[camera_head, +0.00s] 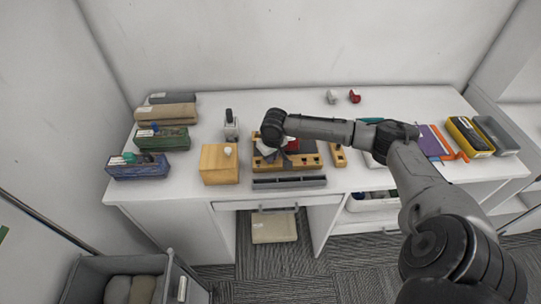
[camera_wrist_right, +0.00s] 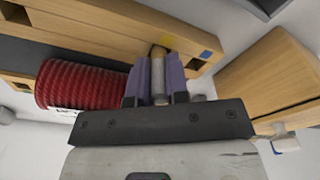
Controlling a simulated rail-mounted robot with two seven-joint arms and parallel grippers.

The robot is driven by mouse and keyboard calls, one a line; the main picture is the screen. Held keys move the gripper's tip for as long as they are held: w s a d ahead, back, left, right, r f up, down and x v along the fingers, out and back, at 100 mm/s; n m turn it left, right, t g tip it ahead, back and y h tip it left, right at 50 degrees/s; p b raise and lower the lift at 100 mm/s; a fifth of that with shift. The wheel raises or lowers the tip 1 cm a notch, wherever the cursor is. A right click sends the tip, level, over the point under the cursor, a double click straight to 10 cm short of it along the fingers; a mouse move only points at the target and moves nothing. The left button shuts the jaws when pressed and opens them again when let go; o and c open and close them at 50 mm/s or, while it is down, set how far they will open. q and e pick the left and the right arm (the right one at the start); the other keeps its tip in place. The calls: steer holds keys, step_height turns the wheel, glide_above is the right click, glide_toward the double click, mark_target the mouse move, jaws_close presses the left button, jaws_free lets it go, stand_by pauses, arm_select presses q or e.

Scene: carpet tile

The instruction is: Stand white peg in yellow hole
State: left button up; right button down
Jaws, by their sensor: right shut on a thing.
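My right gripper (camera_wrist_right: 157,88) has its purple fingers shut on a pale grey-white peg (camera_wrist_right: 158,76) in the right wrist view. The peg's far end looks brownish and lies against or just above a wooden board (camera_wrist_right: 105,22), beside a yellow mark (camera_wrist_right: 166,41). The yellow hole itself is hidden behind the peg's end, so I cannot tell whether the peg is in it. A blue mark (camera_wrist_right: 207,54) is to the right on the same board. In the head view the right gripper (camera_head: 267,150) is mostly covered by my arm, over the wooden board (camera_head: 312,160). My left gripper is not in view.
A red ribbed cylinder (camera_wrist_right: 84,84) lies close left of the fingers. A wooden box (camera_wrist_right: 268,75) with a pale knob stands close right; it also shows in the head view (camera_head: 219,168). A grey bar (camera_head: 289,182) lies in front of the board.

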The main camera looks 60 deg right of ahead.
steer(key=shift+f, duration=0.1)
steer(key=c, duration=1.4)
jaws_free()
